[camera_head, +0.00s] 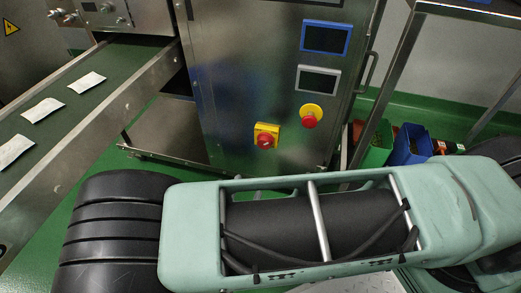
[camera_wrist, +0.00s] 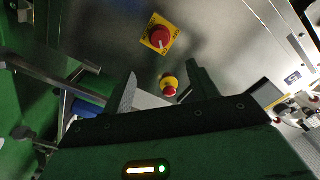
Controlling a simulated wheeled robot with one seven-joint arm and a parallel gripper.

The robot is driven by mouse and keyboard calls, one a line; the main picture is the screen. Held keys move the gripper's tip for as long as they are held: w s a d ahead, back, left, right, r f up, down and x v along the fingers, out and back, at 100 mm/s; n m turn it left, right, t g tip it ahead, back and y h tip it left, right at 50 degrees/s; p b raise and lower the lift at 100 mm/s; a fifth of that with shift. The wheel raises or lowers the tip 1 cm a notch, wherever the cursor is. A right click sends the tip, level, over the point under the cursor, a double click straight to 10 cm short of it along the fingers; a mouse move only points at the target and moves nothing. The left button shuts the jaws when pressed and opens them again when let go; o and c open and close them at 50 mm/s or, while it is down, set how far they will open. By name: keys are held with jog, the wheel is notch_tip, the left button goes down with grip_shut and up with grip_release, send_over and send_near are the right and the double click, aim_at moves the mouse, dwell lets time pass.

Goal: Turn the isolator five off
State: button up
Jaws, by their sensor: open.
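The isolator (camera_head: 265,136) is a red rotary knob on a square yellow plate, on the lower front of a steel cabinet. It also shows in the wrist view (camera_wrist: 159,36), upper middle, with a pale mark on the knob. Its number is too small to read. My gripper (camera_wrist: 162,70) is open and empty in the wrist view, its two dark fingers pointing toward the cabinet. The isolator appears beyond the fingertips, not touched. The gripper itself is not visible in the head view, where my pale green arm crosses the foreground.
A red mushroom button on a round yellow base (camera_head: 311,116) sits right of the isolator; in the wrist view it (camera_wrist: 169,86) appears between the fingers. The steel cabinet (camera_head: 232,95) has two screens above. A conveyor (camera_head: 110,105) with white packets stands left. Green and blue bins (camera_head: 407,148) stand right.

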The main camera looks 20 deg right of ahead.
aim_at(263, 145)
jog(key=b+x, duration=0.3)
jog(key=x, duration=1.2)
jog(key=shift+w+d, duration=0.2)
jog(key=shift+w, duration=0.1)
jog(key=c, duration=1)
